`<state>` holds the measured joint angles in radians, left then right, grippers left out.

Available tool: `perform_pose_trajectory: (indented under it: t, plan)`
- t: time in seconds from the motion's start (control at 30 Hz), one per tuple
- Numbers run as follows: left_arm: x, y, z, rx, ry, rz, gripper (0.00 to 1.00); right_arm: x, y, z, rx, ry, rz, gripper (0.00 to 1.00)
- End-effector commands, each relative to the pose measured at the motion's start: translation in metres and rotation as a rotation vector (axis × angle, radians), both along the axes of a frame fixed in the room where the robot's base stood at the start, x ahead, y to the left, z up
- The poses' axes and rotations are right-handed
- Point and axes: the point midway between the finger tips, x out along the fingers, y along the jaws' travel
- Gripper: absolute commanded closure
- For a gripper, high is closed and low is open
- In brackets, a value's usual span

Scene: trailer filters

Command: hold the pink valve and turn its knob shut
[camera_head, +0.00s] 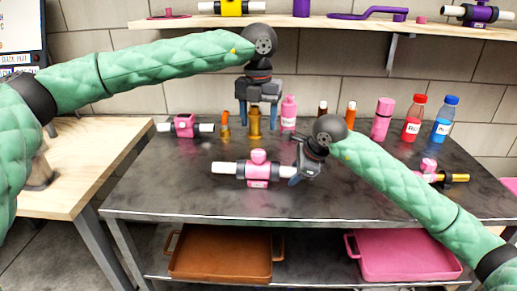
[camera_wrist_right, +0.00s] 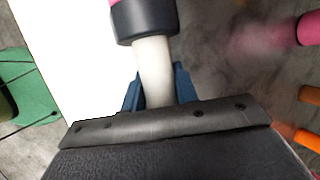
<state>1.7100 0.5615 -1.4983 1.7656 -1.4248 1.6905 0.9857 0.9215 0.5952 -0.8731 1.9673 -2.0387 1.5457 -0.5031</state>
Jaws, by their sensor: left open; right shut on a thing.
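The pink valve (camera_head: 257,172) lies on the dark table, with a white pipe end on each side. Its round pink knob (camera_head: 258,156) sits on top. My right gripper (camera_head: 296,172) is shut on the valve's right pipe end. In the right wrist view, this white pipe (camera_wrist_right: 153,68) runs between the blue fingers, below a black collar and a little of the pink body. My left gripper (camera_head: 259,98) is open and points down, behind and above the valve. It is apart from the knob and in front of the back wall.
Another pink valve (camera_head: 184,126) lies at the back left, and one more (camera_head: 428,166) at the right, partly behind my right arm. A gold piece (camera_head: 254,125) stands below my left gripper. Several bottles, including a red one (camera_head: 414,119), line the back. The table's front left is clear.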

Motion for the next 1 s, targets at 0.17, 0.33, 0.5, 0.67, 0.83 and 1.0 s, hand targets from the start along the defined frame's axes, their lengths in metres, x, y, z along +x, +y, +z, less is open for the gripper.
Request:
perform_pose_trajectory:
  t: [0.17,0.33,0.5,0.67,0.83,1.0]
  plan:
    - [0.000,0.000,-0.032,0.001,0.002,-0.001,0.39,0.000,0.000,0.001,0.001,-0.001,0.000,1.00]
    - [0.000,0.000,-0.060,0.002,0.001,-0.002,0.39,0.000,0.000,0.001,0.001,-0.001,0.000,1.00]
    - [0.000,0.000,-0.082,0.001,0.001,-0.002,0.39,0.000,0.000,0.001,0.001,-0.001,0.000,1.00]
    - [0.000,0.000,-0.092,0.000,0.000,-0.002,0.39,0.000,0.000,0.001,0.001,-0.001,0.000,1.00]
    - [0.000,0.000,-0.095,0.000,-0.001,-0.002,0.39,0.000,0.000,0.000,0.000,-0.001,0.000,1.00]
    - [0.000,0.000,-0.095,0.000,-0.001,-0.002,0.41,0.000,0.000,0.000,0.000,0.000,0.000,1.00]
